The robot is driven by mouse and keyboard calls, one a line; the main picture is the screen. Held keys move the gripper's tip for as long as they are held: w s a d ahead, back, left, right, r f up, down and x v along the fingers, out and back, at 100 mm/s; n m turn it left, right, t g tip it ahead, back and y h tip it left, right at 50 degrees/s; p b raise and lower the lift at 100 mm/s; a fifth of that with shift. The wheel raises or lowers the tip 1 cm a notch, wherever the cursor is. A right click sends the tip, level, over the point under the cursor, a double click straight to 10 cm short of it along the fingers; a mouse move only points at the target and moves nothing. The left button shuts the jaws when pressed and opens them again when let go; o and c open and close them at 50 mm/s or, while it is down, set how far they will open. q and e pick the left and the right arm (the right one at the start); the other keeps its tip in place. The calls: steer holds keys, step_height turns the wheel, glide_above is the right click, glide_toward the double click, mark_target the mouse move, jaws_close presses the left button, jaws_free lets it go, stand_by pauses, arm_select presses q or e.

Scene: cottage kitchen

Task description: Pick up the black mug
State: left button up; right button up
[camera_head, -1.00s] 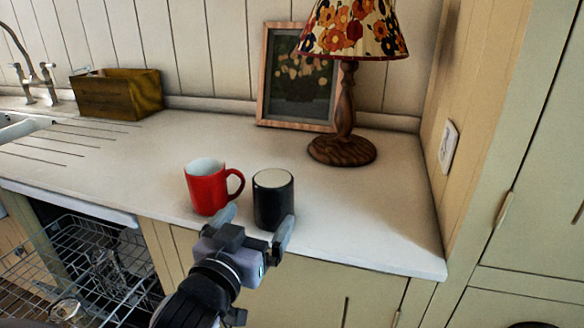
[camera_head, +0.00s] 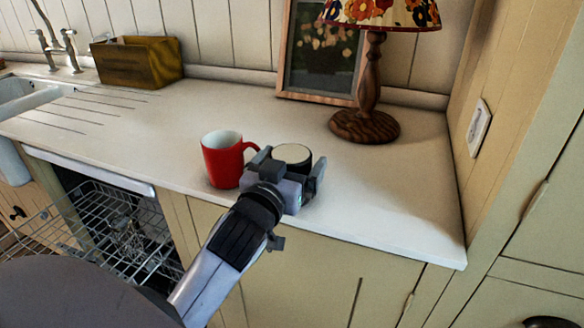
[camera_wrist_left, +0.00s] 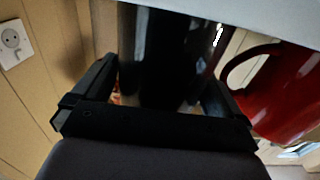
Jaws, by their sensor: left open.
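The black mug (camera_head: 292,155) stands upright on the white counter near its front edge. Its pale inside shows in the head view, and the gripper hides most of its side. My left gripper (camera_head: 288,170) is open, with one finger on each side of the black mug. In the left wrist view the black mug (camera_wrist_left: 168,50) fills the space between the fingers of the left gripper (camera_wrist_left: 160,88). I cannot tell whether a finger touches it. My right gripper does not show.
A red mug (camera_head: 223,162) stands close on the left, its handle near my left finger; it also shows in the wrist view (camera_wrist_left: 292,95). A lamp (camera_head: 366,120) and a picture frame (camera_head: 318,55) stand behind. An open dishwasher rack (camera_head: 120,225) is below left. The counter's right side is clear.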

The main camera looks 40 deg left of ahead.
arm_select(q)
steer(key=shift+w, duration=0.2)
steer(key=c, duration=1.1)
steer(key=shift+r, duration=0.15)
